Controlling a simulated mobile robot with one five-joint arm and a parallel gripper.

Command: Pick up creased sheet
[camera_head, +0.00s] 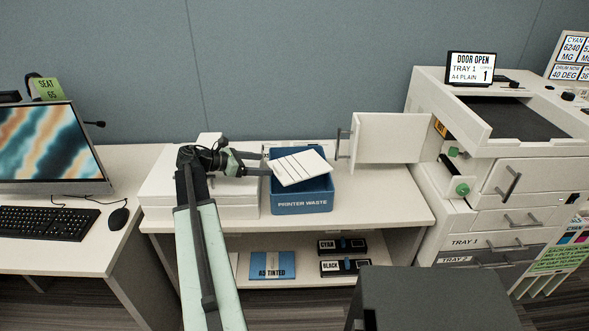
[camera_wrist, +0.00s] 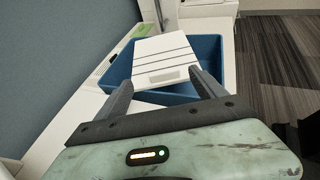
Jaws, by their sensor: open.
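The creased sheet (camera_head: 300,167) is a white sheet with several dark parallel lines. It lies slanted in the top of the blue bin marked PRINTER WASTE (camera_head: 303,203), reaching above its rim. In the wrist view the sheet (camera_wrist: 163,57) lies just ahead of my fingertips, its near edge close to the gap between them. My gripper (camera_head: 267,165) comes in from the left, at the bin's left side. I cannot tell whether either finger touches the sheet.
A white box-like unit (camera_head: 157,192) stands left of the bin. An open white door panel (camera_head: 390,138) of the printer (camera_head: 470,190) stands out to the right. CYAN (camera_head: 342,246) and BLACK (camera_head: 345,267) cartridges lie on the lower shelf. The bench top right of the bin is clear.

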